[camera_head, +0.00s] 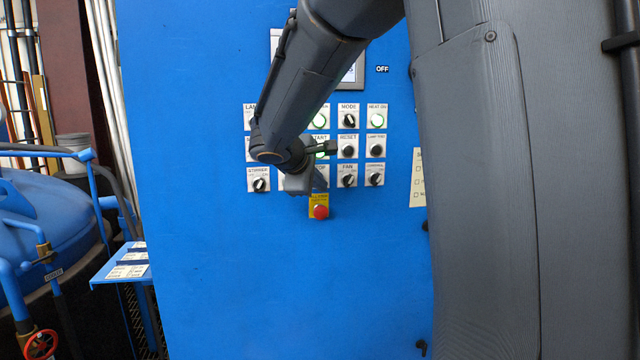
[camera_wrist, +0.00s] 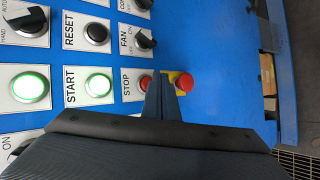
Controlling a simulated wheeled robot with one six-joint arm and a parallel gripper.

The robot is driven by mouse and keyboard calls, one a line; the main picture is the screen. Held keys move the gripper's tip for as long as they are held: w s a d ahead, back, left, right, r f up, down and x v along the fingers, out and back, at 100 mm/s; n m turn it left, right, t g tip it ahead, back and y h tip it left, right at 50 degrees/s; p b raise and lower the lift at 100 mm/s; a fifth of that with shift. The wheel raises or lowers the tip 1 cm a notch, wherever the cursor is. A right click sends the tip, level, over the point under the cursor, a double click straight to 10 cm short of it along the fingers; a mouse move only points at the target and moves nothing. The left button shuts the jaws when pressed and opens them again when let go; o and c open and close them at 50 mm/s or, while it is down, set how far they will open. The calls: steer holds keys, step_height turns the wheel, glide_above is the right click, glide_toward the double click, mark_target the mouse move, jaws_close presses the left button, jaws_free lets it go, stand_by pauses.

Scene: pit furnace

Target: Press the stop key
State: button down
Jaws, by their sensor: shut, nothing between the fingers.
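The stop key is a red button (camera_wrist: 146,82) beside the label STOP in the wrist view, partly covered by my fingers. In the head view my gripper hides the key, and only the edge of its label plate (camera_head: 322,168) shows. My gripper (camera_wrist: 160,80) is shut and empty, with its fingertips right at the key's edge. I cannot tell whether they touch it. In the head view my gripper (camera_head: 320,181) is in front of the panel's lower row, just above the emergency stop.
A red emergency-stop mushroom button (camera_head: 321,212) on a yellow plate sits close below the stop key; it also shows in the wrist view (camera_wrist: 185,82). The lit green START button (camera_wrist: 98,85), RESET button (camera_wrist: 96,33) and FAN switch (camera_wrist: 144,39) are nearby.

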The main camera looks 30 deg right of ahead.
stand_by(0.4)
steer(key=shift+w+d, duration=0.1)
steer(key=shift+w, duration=0.35)
steer(key=shift+w+d+b, duration=0.1)
steer(key=shift+w+b, duration=0.25)
steer(key=shift+b, duration=0.05)
stand_by(0.5)
steer(key=shift+s, duration=0.1)
steer(key=shift+s+a+b, duration=0.2)
steer(key=shift+s+b, duration=0.1)
steer(key=shift+s, duration=0.4)
steer(key=shift+s+a+b, duration=0.2)
steer(key=shift+s+a, duration=0.05)
steer(key=shift+s, duration=0.55)
steer(key=shift+s+a+b, duration=0.15)
steer(key=shift+s+a, duration=0.05)
steer(key=shift+s, duration=0.6)
steer(key=shift+s+a+b, duration=0.2)
steer(key=shift+s+a, duration=0.05)
steer(key=shift+s, duration=0.55)
